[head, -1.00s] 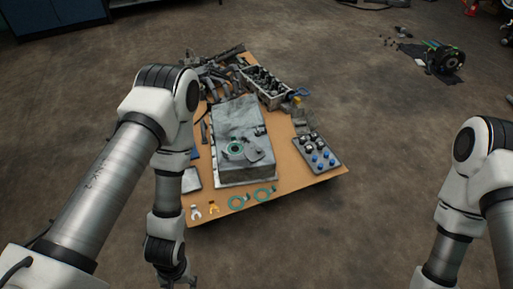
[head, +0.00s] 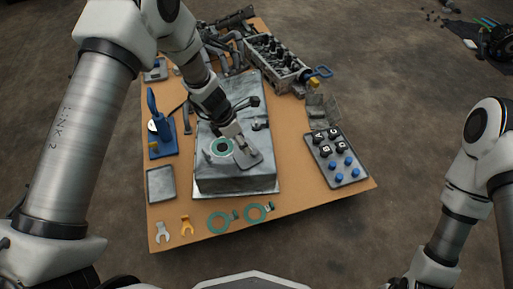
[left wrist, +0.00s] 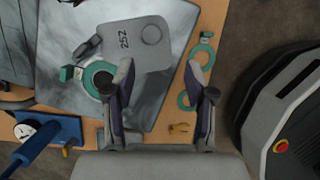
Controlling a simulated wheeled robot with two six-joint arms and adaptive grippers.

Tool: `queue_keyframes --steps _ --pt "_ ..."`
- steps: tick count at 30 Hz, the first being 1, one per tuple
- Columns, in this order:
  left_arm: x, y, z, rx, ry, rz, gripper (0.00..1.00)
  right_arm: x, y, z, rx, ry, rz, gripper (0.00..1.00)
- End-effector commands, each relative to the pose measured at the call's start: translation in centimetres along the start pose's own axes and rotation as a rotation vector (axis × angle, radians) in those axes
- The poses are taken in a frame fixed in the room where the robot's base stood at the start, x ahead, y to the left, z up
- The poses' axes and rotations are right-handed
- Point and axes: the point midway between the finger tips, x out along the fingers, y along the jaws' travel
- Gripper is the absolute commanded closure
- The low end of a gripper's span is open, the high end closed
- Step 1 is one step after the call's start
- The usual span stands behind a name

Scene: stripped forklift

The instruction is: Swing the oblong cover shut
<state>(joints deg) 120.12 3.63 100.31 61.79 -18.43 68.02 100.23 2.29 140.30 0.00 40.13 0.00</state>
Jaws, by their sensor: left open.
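The oblong cover (head: 248,157) is a flat grey plate on top of a grey metal box (head: 230,180). In the left wrist view the cover (left wrist: 138,38) shows the number 252 and a round raised spot. The cover lies beside a green-ringed opening (head: 221,147), which is uncovered; the ring also shows in the left wrist view (left wrist: 91,78). My left gripper (head: 238,138) is over the box top, close to the cover and the ring. In the left wrist view its two fingers (left wrist: 167,90) are apart with nothing held between them. My right gripper is out of view.
The box stands on a brown board (head: 295,185).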

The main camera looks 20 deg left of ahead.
Motion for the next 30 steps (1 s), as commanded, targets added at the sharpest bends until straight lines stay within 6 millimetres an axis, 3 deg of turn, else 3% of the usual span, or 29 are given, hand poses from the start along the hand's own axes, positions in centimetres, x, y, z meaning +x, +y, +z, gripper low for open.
queue_keyframes --steps 1,8,16,21,28,29,30 --pt "1.3 0.6 0.0 0.008 -0.014 0.016 0.45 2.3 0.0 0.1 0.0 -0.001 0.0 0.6" --pt "1.4 1.3 0.7 0.02 -0.032 0.039 0.45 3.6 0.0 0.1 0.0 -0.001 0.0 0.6" --pt "6.7 1.4 0.7 0.022 -0.029 0.038 0.45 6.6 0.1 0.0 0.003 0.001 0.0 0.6" --pt "8.3 1.5 0.9 0.02 -0.03 0.038 0.45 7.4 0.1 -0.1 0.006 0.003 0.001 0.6" --pt "8.3 1.5 1.0 0.02 -0.03 0.038 0.45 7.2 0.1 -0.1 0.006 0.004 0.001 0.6" --pt "8.3 1.5 1.0 0.02 -0.03 0.038 0.49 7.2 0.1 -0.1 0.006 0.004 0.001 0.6" --pt "8.3 1.5 1.0 0.02 -0.03 0.038 0.63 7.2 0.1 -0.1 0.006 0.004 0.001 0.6"
